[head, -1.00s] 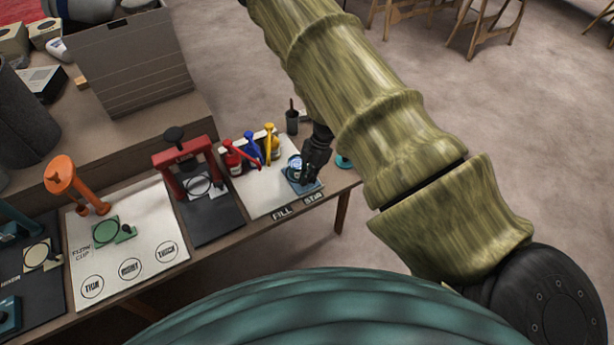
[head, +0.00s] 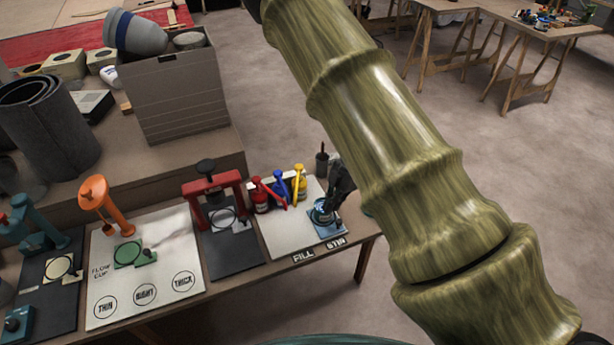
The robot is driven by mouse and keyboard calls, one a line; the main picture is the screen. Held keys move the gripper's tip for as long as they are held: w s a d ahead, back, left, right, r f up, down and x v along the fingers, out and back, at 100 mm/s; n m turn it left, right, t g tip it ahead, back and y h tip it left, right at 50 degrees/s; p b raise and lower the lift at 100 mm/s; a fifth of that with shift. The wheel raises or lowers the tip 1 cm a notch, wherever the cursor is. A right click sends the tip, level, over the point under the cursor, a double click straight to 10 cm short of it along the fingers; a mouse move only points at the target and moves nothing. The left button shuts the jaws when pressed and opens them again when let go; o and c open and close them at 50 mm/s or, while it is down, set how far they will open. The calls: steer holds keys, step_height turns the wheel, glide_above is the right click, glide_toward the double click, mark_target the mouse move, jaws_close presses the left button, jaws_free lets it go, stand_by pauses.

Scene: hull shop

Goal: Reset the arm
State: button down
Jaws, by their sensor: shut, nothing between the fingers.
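My arm, in a mottled olive-green cover, crosses the head view from top centre to bottom right. My gripper (head: 338,195) is dark and shows small beyond the arm, at the right end of the workbench (head: 190,298). It is shut and holds nothing. Its fingertips are just above a small round blue container (head: 322,212) on a blue square base in the STIR area. I cannot tell whether they touch it. Part of my wrist is hidden behind the arm.
Red, blue and yellow bottles (head: 279,188) stand left of my gripper, with a dark cup (head: 321,163) behind. A red press frame (head: 212,193) and an orange stand (head: 107,205) are farther left. A grey bin (head: 180,95) stands behind. Open floor lies to the right.

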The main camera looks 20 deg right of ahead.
steer(key=shift+a, duration=0.1)
steer(key=s+a+f+m+t, duration=0.3)
steer(key=s+a+f+m, duration=0.5)
steer(key=s+f+m, duration=0.3)
steer(key=s+f+m+g+h, duration=0.2)
steer(key=s+m, duration=0.7)
steer(key=s, duration=1.2)
steer(key=shift+s+f+m+h, duration=0.3)
steer(key=shift+f+h, duration=0.5)
steer(key=shift+h, duration=0.2)
